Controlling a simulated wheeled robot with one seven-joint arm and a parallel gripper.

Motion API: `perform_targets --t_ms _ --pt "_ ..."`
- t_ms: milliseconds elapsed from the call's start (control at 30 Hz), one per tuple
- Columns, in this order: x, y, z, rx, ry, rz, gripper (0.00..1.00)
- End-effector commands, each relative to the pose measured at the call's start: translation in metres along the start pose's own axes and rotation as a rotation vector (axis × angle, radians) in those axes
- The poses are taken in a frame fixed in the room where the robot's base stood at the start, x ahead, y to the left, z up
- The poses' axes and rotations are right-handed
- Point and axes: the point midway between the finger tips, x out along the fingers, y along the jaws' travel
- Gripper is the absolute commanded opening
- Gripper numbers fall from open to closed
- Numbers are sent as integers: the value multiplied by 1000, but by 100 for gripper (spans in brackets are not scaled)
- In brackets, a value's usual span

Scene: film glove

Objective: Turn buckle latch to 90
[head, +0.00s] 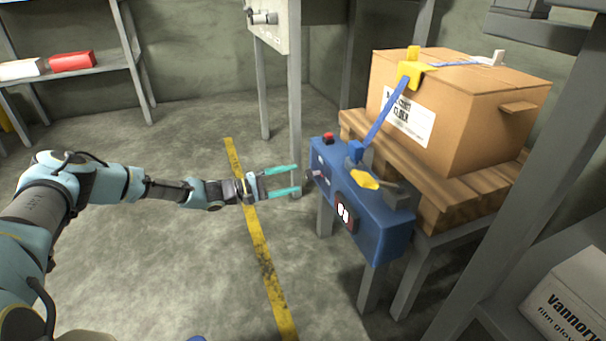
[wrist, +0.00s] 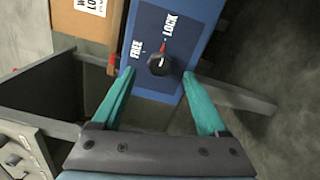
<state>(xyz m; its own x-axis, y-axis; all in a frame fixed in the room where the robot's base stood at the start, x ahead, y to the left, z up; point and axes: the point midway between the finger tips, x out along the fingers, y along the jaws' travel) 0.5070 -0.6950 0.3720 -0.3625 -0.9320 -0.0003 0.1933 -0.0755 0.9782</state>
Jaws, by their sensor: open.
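My gripper (head: 283,180) is open and empty at the left end of the blue box (head: 385,228). In the wrist view its teal fingers (wrist: 158,74) lie either side of a small black knob (wrist: 159,63); I cannot tell whether they touch it. The knob has a red pointer, which points up the panel toward the LOCK side; FREE is printed to its left. A yellow-tipped lever (head: 363,180) lies on the box's top. A blue strap (head: 385,120) runs from the box to a yellow buckle (head: 412,73) on a carton. Which part is the buckle latch is not labelled.
The carton (head: 460,110) sits on a wooden pallet (head: 437,190) behind the blue box. A red button (head: 328,138) tops the box's far end. A grey post (head: 294,100) stands close behind my gripper. Open floor lies to the left.

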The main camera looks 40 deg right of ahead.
Motion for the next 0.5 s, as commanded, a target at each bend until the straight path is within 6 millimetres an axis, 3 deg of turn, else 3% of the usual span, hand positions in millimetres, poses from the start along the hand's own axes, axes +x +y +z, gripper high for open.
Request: perform_targets --t_ms 200,500 --pt "-35 1 0 -1 2 0 76" --pt "-46 0 0 0 0 -1 76"
